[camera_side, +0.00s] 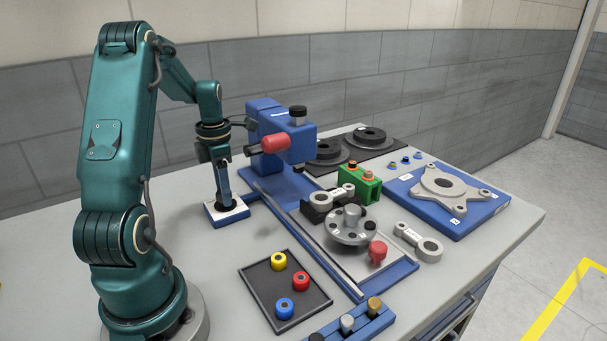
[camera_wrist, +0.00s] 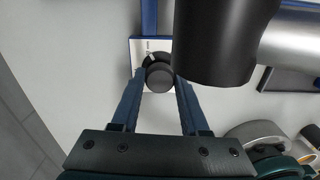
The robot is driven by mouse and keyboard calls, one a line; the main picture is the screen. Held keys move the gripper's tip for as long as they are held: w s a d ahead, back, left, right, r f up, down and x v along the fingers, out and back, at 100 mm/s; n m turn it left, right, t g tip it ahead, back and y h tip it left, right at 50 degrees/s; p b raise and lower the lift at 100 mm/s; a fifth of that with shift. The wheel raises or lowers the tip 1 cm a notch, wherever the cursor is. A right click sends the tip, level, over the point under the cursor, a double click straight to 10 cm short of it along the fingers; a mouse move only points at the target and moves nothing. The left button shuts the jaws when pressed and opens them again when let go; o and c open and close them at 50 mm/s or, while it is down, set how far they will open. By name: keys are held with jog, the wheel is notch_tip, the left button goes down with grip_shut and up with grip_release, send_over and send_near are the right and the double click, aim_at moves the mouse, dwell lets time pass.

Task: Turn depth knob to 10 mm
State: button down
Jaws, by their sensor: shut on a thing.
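The depth knob (camera_side: 229,204) is a small dark round knob on a white plate with a blue edge, standing on the bench to the left of the blue machine. In the wrist view the knob (camera_wrist: 159,79) is dark grey, with part of a dial and small markings on the plate (camera_wrist: 139,49) behind it. The markings are too small to read. My gripper (camera_side: 226,197) points down over the plate. In the wrist view its two blue fingers (camera_wrist: 160,84) reach to either side of the knob and are shut on it.
The blue machine (camera_side: 268,118) with a red cylinder (camera_side: 268,143) stands close right of my gripper. A large black cylinder (camera_wrist: 215,45) looms near the fingers in the wrist view. A dark tray (camera_side: 262,292) with coloured pieces lies in front. Bare bench (camera_side: 215,260) lies between.

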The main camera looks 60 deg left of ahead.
jog(key=shift+n, duration=0.5)
jog(key=n, duration=0.3)
jog(key=n, duration=0.3)
jog(key=shift+n, duration=0.4)
jog(key=c, duration=0.7)
grip_release()
